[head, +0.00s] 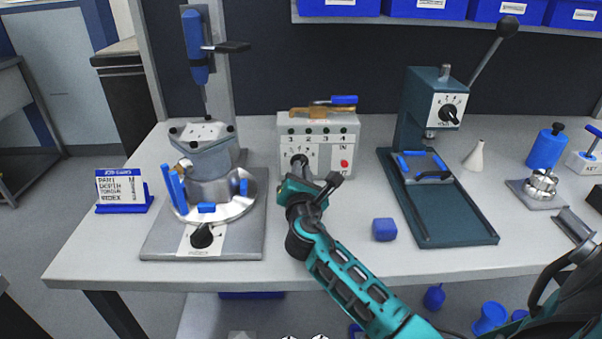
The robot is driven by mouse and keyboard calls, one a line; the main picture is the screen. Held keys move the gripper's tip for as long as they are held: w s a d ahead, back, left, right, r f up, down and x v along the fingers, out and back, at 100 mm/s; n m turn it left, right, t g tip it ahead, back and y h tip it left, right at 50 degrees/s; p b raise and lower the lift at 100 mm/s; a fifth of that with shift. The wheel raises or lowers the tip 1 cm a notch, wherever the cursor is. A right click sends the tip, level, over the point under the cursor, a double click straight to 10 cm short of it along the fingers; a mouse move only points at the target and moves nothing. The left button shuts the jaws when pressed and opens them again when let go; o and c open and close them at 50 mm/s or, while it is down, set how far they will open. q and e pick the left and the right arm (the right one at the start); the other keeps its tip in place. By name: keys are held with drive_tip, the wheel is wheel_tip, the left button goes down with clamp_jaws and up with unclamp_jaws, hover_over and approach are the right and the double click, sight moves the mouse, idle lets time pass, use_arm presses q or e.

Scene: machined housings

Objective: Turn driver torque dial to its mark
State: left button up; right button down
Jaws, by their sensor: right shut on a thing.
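The beige control box (340,132) stands at the back middle of the bench, with number labels, a red button and a dark dial (299,159) low on its left front. I take this as the driver torque dial. My right gripper (303,174) reaches up to the box front and is shut on the dial. The gripper covers most of the dial, so its pointer and mark cannot be read. A blue driver (197,58) hangs above the fixture at the left. My left gripper is not in view.
A round housing (207,165) sits on a fixture with its own black knob (202,236). A green press (415,112) with another dial (448,113) stands to the right. A blue block (385,229) lies near my right arm.

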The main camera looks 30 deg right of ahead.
drive_tip(key=c, duration=1.1)
unclamp_jaws()
drive_tip(key=shift+c, duration=0.2)
drive_tip(key=v, duration=1.2)
drive_tip(key=shift+s, duration=0.2)
drive_tip(key=shift+s+a, duration=0.2)
drive_tip(key=shift+s, duration=0.1)
